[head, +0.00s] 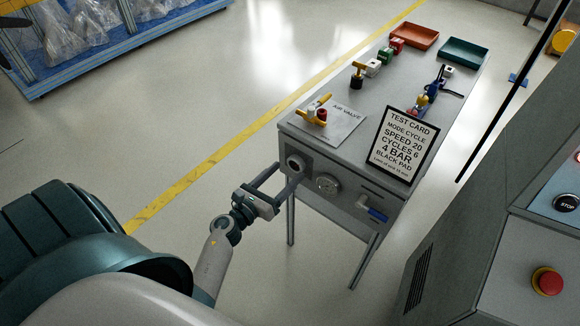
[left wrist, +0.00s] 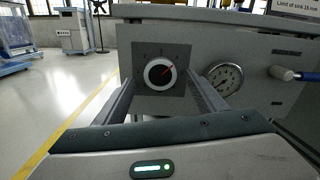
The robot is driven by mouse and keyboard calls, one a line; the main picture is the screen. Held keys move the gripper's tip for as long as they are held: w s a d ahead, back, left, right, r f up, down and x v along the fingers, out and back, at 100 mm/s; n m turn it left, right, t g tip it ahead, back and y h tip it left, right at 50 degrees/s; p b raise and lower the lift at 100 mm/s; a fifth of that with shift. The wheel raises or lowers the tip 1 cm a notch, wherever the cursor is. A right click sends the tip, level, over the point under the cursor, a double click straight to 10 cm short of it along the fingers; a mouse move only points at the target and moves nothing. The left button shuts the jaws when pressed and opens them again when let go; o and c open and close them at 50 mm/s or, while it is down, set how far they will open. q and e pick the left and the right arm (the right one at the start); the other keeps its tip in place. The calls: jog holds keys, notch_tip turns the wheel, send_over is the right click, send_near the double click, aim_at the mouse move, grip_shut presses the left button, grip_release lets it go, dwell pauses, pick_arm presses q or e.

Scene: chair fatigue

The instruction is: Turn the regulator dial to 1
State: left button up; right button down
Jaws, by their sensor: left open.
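The regulator dial (left wrist: 160,73) is a round knob with a white rim, a black face and a red pointer, on a dark square plate on the front of the grey bench. The red pointer points up and to the right. In the head view the dial (head: 295,164) is at the bench's front left corner. My left gripper (head: 278,176) is open, with its fingers on either side of the dial and apart from it. In the left wrist view its fingers flank the plate. My right gripper is not in view.
A pressure gauge (head: 327,184) sits right of the dial, then a blue-handled valve (head: 375,214). A test card (head: 404,144) stands on the bench (head: 345,80). Air valve parts and red and green trays lie on top. A red stop button (head: 548,281) is at right.

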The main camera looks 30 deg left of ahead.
aim_at(294, 166)
pick_arm(q)
jog(key=shift+w+d, duration=0.1)
jog(key=shift+w, duration=1.45)
jog(key=shift+c, duration=0.6)
jog(key=c, duration=1)
jog(key=shift+o, duration=0.4)
